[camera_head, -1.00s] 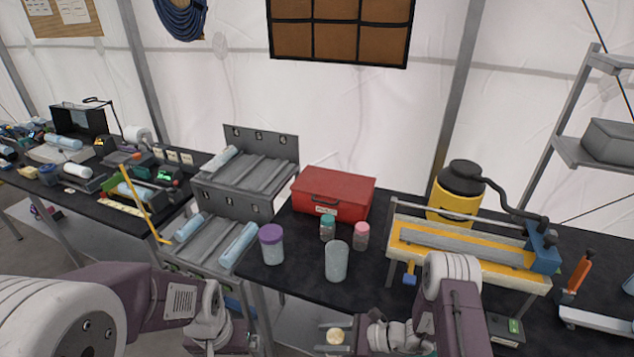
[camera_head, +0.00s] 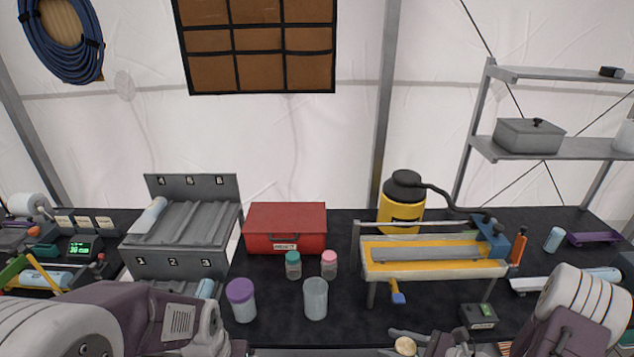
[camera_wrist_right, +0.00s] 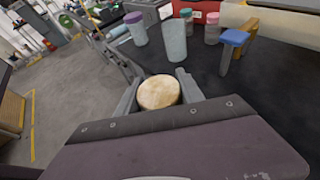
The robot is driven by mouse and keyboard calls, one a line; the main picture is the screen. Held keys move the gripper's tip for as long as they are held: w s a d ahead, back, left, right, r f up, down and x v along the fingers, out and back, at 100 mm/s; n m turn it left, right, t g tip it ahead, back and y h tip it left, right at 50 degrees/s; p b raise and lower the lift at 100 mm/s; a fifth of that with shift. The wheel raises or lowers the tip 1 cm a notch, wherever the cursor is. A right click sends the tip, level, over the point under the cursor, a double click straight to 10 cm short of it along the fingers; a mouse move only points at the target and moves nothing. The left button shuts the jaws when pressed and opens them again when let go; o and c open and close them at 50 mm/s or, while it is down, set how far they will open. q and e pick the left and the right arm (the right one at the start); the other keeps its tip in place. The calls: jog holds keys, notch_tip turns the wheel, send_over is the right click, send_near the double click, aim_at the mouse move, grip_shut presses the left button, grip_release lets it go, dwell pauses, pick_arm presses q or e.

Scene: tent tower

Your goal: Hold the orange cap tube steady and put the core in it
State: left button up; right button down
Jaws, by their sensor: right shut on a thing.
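My right gripper (camera_head: 400,342) is at the bottom edge of the head view, shut on a round, pale cream core (camera_head: 405,346). In the right wrist view the core (camera_wrist_right: 158,93) sits between the two grey fingers. A clear, capless tube (camera_head: 315,298) stands upright on the black table, beyond the gripper; it also shows in the wrist view (camera_wrist_right: 175,42). I see no tube with an orange cap. My left forearm shows at lower left, but its gripper is out of view.
A purple-capped jar (camera_head: 241,299), a teal-capped jar (camera_head: 293,265) and a pink-capped jar (camera_head: 329,264) stand near the clear tube. A red box (camera_head: 285,228) is behind them. A yellow-and-grey trough stand (camera_head: 432,271) is to the right.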

jog(key=w+d+r+m+t+h, duration=0.3)
jog(key=w+d+m+t+h, duration=0.15)
jog(key=w+d, duration=0.8)
jog(key=w+d+r+m+h, duration=0.45)
jog(key=w+d+r, duration=0.25)
jog(key=d+r, duration=0.4)
jog(key=w+a+f+n+y, duration=0.1)
jog(key=w+a+n+y, duration=0.15)
jog(key=a, duration=0.85)
jog(key=w+a+n+y, duration=0.2)
jog(key=w+a+y, duration=0.15)
jog(key=a, duration=0.65)
jog(key=s+a+n+g+y, duration=0.3)
jog(key=a+n+g, duration=0.2)
jog(key=a, duration=1.9)
pick_arm(q)
jog(key=shift+a, duration=0.25)
pick_arm(e)
jog(key=shift+m, duration=0.25)
jog(key=f, duration=0.5)
jog(key=shift+s+d, duration=0.15)
jog(key=shift+d, duration=0.05)
pick_arm(q)
jog(key=shift+c, duration=0.3)
